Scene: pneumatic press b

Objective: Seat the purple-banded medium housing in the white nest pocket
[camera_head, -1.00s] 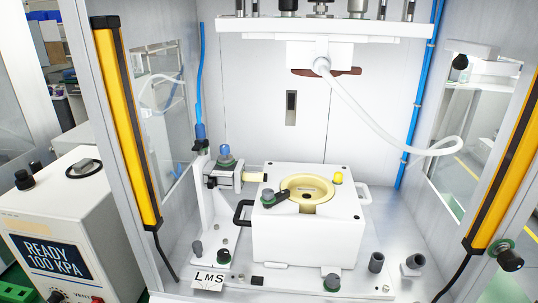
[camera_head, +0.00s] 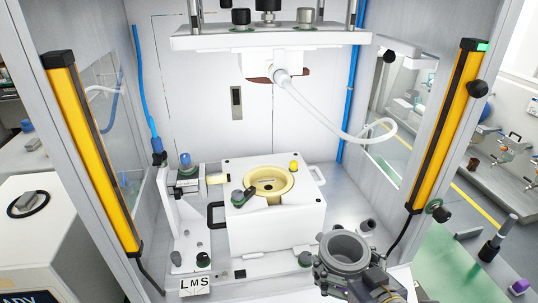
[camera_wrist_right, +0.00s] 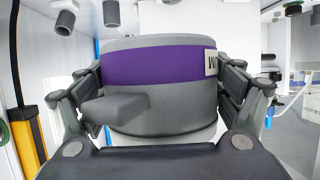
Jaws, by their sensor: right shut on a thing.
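The medium housing (camera_head: 344,244) is a grey, hollow cylinder with its open top facing up. In the right wrist view, its purple band (camera_wrist_right: 150,66) and part of a pale label (camera_wrist_right: 210,64) show. My right gripper (camera_head: 350,268) is shut around the housing, in front of and to the right of the nest. The white nest (camera_head: 270,235) is a block with a yellowish round pocket (camera_head: 270,184) in its top. The pocket looks empty, and the housing is apart from it. My left gripper is not in view.
A dark clamp arm (camera_head: 243,197) reaches over the pocket's front-left rim. The white press plate (camera_head: 270,39) hangs above, with a white hose (camera_head: 325,118). Yellow light-curtain posts (camera_head: 92,150) (camera_head: 449,125) flank the opening.

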